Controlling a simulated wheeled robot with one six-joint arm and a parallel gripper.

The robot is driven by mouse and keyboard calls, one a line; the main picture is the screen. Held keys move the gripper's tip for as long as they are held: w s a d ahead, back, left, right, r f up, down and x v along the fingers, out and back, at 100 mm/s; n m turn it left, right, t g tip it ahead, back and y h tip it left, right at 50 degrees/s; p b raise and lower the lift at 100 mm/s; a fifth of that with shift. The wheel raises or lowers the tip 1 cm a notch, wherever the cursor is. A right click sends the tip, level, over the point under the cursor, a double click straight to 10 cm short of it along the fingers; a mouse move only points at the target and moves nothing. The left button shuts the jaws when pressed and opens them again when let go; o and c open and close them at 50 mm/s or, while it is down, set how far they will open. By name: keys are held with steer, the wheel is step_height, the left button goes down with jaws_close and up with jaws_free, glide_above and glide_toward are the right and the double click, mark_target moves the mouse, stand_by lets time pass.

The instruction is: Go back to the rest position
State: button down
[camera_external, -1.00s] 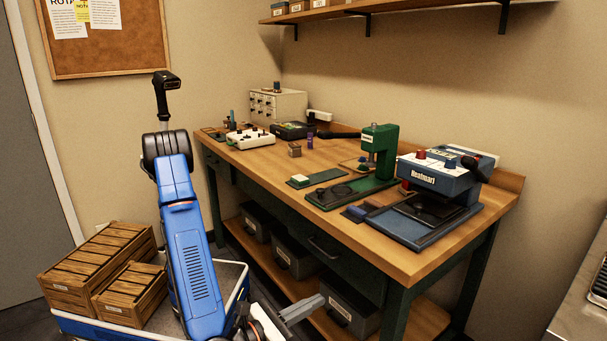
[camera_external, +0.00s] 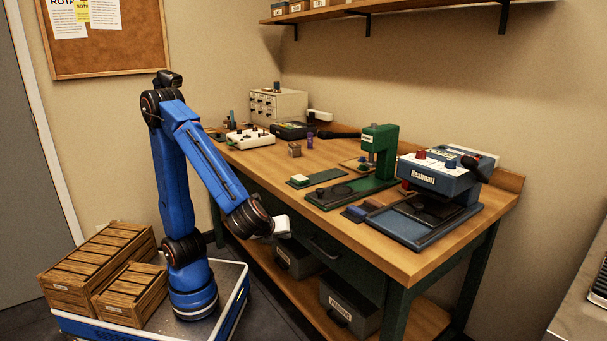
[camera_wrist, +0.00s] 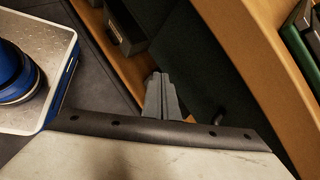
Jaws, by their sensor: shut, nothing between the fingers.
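My gripper shows in the wrist view (camera_wrist: 163,96) as grey fingers held together with nothing between them. They point down beside the front edge of the wooden workbench (camera_external: 400,255), over the gap between bench and my base. In the external view my arm is folded over, its wrist hanging just in front of the bench's front edge. The fingers are hidden there behind the pale wrist housing.
Wooden crates (camera_external: 95,270) sit on my base's left side. On the bench stand a green press (camera_external: 378,150), a blue heat press (camera_external: 440,180) and a white control box (camera_external: 250,138). Floor is clear between base and bench.

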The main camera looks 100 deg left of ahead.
steer(key=s+a+n+t+h, duration=0.1)
steer(key=s+a+n+h, duration=0.2)
steer(key=s+n, duration=0.5)
steer(key=s+a+n+h, duration=0.3)
steer(key=s+n+h, duration=0.3)
steer(key=s, duration=0.8)
steer(key=shift+n+t+h, duration=0.3)
steer(key=shift+n+t, duration=0.1)
steer(key=shift+n, duration=0.8)
